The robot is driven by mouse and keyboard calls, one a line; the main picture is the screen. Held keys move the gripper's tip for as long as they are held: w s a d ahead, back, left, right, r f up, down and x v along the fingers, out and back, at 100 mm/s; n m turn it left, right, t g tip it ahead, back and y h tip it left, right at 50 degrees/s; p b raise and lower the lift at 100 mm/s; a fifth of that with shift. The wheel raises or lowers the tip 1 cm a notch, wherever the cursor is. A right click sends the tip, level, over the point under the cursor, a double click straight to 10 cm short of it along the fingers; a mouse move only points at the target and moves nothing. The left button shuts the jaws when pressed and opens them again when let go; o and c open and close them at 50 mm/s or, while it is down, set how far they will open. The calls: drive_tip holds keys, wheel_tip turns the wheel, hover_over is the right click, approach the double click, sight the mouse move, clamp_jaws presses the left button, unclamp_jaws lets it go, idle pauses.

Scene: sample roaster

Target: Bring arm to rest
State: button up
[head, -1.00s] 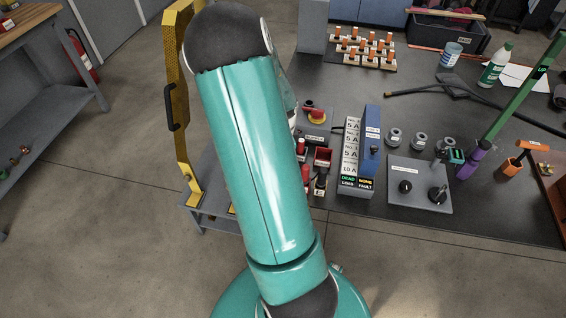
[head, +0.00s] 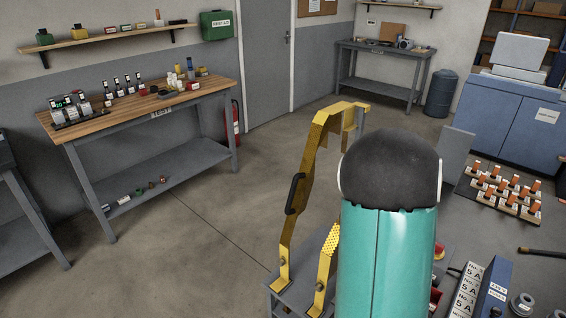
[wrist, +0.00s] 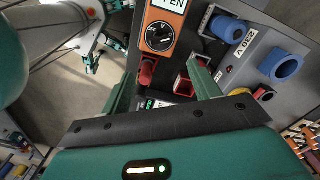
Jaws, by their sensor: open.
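My arm, teal with a dark rounded joint cover, rises at the lower right of the head view. The head view does not show my gripper. In the wrist view my gripper (wrist: 163,90) has its two green fingers spread apart with nothing held between them. I cannot tell how far the fingers are from these.
The yellow guard frame (head: 311,170) stands just left of my arm. A rack of orange-topped parts (head: 505,190) and a blue-sided box (head: 493,287) are at right. A wooden bench (head: 205,99) stands at left. Open floor (head: 190,225) lies between. Blue cylinders (wrist: 285,67) show in the wrist view.

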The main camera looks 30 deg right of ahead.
drive_tip(key=w+a+r+n+t, duration=0.25)
drive_tip(key=a+r+n, duration=0.4)
drive_tip(key=a, duration=0.35)
drive_tip(key=w+a+r+n+t, duration=0.1)
drive_tip(key=w+a+r+n, duration=0.2)
drive_tip(key=a+r+n, duration=0.6)
drive_tip(key=s+a+r+n, duration=0.2)
drive_tip(key=a+n, duration=0.1)
drive_tip(key=a, duration=0.2)
drive_tip(key=s+a+r+n+t, duration=0.1)
drive_tip(key=s+a+r+n, duration=0.1)
drive_tip(key=a, duration=0.4)
drive_tip(key=s+a+r+n+t, duration=0.1)
drive_tip(key=s+a+r+n, duration=0.1)
drive_tip(key=s+a+n, duration=0.2)
drive_tip(key=shift+s+a+r+n, duration=0.15)
drive_tip(key=shift+a+r+n, duration=0.25)
drive_tip(key=shift+a, duration=0.7)
drive_tip(key=shift+f, duration=0.1)
drive_tip(key=c, duration=0.6)
drive_tip(key=shift+o, duration=0.2)
drive_tip(key=shift+d, duration=0.1)
